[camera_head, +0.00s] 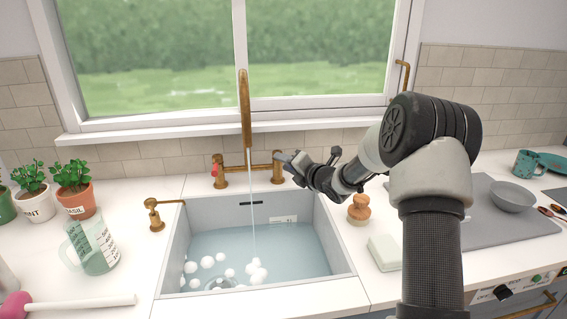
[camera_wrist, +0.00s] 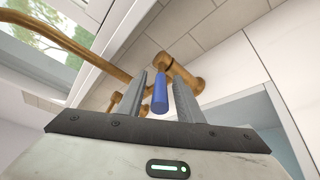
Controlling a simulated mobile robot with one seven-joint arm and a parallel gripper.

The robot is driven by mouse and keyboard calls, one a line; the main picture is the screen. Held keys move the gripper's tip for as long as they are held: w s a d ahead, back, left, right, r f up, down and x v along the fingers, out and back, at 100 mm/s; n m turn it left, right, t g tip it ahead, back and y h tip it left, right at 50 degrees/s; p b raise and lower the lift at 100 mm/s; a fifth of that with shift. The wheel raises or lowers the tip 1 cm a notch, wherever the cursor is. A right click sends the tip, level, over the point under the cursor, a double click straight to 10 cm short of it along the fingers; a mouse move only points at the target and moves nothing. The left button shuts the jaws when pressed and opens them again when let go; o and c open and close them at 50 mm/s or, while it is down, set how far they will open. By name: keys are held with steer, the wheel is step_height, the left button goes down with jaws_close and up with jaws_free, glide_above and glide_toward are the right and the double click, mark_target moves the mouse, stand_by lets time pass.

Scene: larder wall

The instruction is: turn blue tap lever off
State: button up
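The brass tap (camera_head: 245,110) stands behind the sink, and a thin stream of water (camera_head: 253,200) runs from its spout. The blue tap lever (camera_wrist: 160,96) shows in the wrist view, attached to a brass valve (camera_wrist: 182,76). My gripper (camera_head: 285,157) is at the tap's right valve and hides the blue lever in the head view. In the wrist view my gripper (camera_wrist: 161,82) is open, with one grey finger on each side of the lever. Gaps show beside the lever; I cannot tell whether either finger touches it. The red lever (camera_head: 214,169) is on the left valve.
The sink (camera_head: 175,250) holds water and white suds. A brass soap dispenser (camera_head: 156,215) is left of it. A wooden brush (camera_head: 359,209) and a pale block (camera_head: 385,252) are on the right. The window sill (camera_head: 200,131) runs behind the tap.

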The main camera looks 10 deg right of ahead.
steer(key=shift+w+a+f, duration=0.15)
steer(key=shift+w+a, duration=0.1)
steer(key=shift+w, duration=0.35)
jaws_close()
